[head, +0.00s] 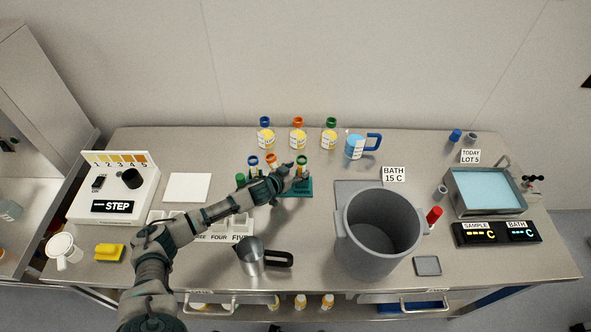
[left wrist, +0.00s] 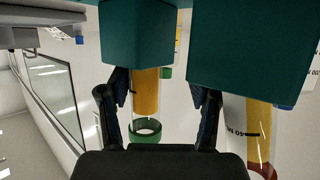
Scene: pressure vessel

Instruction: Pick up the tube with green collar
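The tube with the green collar (head: 302,161) stands in a teal rack (head: 305,193) at mid-table. In the left wrist view its green collar (left wrist: 145,135) and orange-yellow body (left wrist: 146,92) show between the fingers. My left gripper (head: 288,172) is at this tube. In the left wrist view the left gripper (left wrist: 160,90) is open, one finger on each side of the tube, with a clear gap on the right side. Tubes with a blue collar (head: 253,161) and an orange collar (head: 271,160) stand to the left in the rack. My right gripper is not in view.
Several yellow-labelled containers (head: 298,139) and a blue mug (head: 356,147) stand behind the rack. A large grey pot (head: 378,235) is to the right, a metal jug (head: 251,256) in front. A step box (head: 115,190) is at far left.

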